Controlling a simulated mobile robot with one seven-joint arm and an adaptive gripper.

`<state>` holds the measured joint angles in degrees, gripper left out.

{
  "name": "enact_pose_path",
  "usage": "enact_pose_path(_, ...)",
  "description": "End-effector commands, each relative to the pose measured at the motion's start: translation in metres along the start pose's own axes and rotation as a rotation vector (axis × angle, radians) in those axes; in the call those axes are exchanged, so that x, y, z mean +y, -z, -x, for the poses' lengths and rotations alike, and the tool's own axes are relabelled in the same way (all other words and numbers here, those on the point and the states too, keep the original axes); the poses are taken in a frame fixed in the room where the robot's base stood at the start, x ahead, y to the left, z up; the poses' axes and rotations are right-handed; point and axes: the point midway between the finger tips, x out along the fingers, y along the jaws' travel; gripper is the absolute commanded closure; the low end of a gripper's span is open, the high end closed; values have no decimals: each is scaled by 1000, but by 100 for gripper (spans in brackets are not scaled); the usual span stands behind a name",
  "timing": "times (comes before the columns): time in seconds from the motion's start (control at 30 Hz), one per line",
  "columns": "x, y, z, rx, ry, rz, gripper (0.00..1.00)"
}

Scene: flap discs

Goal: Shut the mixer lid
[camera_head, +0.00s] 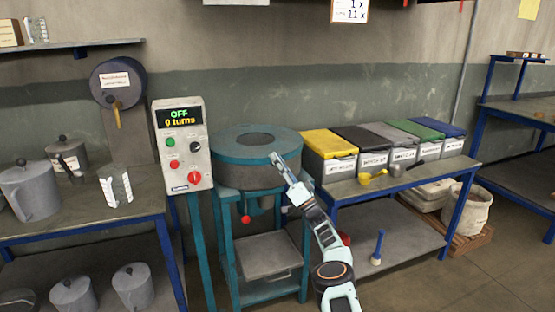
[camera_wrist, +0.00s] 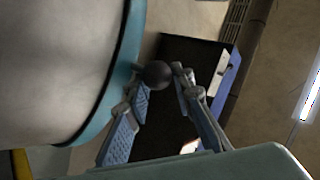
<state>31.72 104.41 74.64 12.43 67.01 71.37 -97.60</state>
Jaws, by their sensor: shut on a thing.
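The mixer (camera_head: 250,175) stands on a teal stand in the middle of the head view. Its round teal lid (camera_head: 228,150) lies flat over the drum and has a dark grey round middle. In the wrist view the drum and its teal rim (camera_wrist: 122,75) fill the left side. My gripper (camera_head: 276,160) is at the right edge of the lid in the head view. In the wrist view my gripper (camera_wrist: 160,82) has its fingers on either side of a dark round knob (camera_wrist: 157,74) beside the rim, shut on it. The knob is hidden in the head view.
A control box (camera_head: 181,145) reading "OFF 0 turns" stands left of the mixer. Several bins with coloured lids (camera_head: 385,148) and a yellow scoop (camera_head: 372,177) sit on the right bench. A left table (camera_head: 90,222) holds jugs. A tray (camera_head: 268,257) lies below the mixer.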

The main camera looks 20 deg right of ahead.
Motion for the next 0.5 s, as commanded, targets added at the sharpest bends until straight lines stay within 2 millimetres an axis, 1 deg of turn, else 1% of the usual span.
enact_pose_path(0.03, 0, -26, 7, -37, 5, -18, 100)
enact_pose_path(0.13, 0, -26, 7, -37, 6, -18, 100)
enact_pose_path(0.17, 0, -26, 7, -37, 5, -19, 76)
enact_pose_path(0.3, 1, -27, 7, -38, 3, -19, 61)
enact_pose_path(0.5, 2, -27, 7, -38, -1, -19, 60)
